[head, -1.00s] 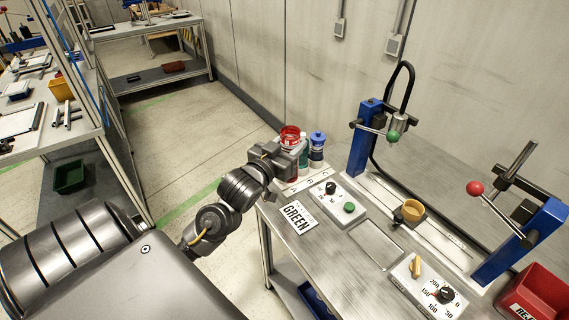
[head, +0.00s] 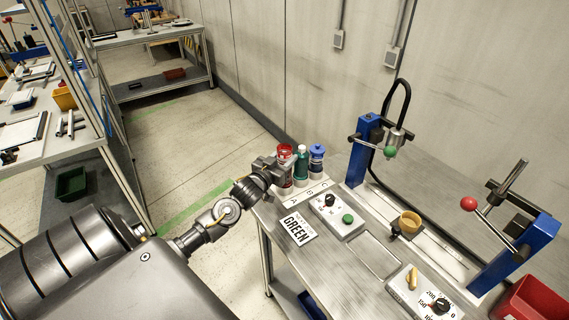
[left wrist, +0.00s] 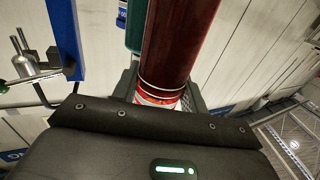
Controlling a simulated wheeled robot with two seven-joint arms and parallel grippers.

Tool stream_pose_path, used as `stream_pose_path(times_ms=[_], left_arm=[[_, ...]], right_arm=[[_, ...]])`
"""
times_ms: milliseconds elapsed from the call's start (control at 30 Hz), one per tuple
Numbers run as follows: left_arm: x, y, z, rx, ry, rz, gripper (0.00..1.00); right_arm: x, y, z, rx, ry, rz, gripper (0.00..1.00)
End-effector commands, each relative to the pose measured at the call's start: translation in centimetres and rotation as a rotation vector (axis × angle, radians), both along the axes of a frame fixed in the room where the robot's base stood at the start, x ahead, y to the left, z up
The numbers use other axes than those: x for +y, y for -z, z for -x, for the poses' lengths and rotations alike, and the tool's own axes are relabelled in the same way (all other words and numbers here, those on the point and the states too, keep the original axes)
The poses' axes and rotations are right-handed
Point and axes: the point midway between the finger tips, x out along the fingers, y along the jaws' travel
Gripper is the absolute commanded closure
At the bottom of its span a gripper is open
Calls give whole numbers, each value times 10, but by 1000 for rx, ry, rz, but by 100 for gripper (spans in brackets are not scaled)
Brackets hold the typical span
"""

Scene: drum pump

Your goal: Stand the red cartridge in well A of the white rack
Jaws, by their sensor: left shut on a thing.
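The red cartridge (head: 285,153) is upright at the left end of the row on the white rack (head: 306,195), whose front edge carries the letters A, B and C. My left gripper (head: 270,168) is shut on it from the left side. In the left wrist view the dark red body of the cartridge (left wrist: 174,45) rises from between the jaws, with a white and orange band at its lower part. I cannot tell whether its foot is seated in well A. My right gripper is not in view.
A green cartridge (head: 301,153) and a blue cartridge (head: 317,153) stand close to the right of the red one. In front lie a GREEN card (head: 298,228) and a button box (head: 338,214).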

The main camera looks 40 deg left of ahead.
Motion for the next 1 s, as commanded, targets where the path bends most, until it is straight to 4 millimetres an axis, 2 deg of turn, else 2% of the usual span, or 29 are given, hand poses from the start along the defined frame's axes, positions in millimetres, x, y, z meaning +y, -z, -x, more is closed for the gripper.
stream_pose_path(times_ms=[33,200,600,633,800,1000], left_arm=[[-1,6,1,7,0,2,100],[-1,22,1,2,1,0,100],[-2,29,1,3,1,0,100],[-2,29,1,4,1,0,54],[-2,29,1,4,1,-1,35],[-2,28,1,4,1,-1,35]], right_arm=[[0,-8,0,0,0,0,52],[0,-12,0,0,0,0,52],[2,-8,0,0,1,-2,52],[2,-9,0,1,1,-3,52],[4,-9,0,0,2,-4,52],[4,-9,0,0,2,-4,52]])
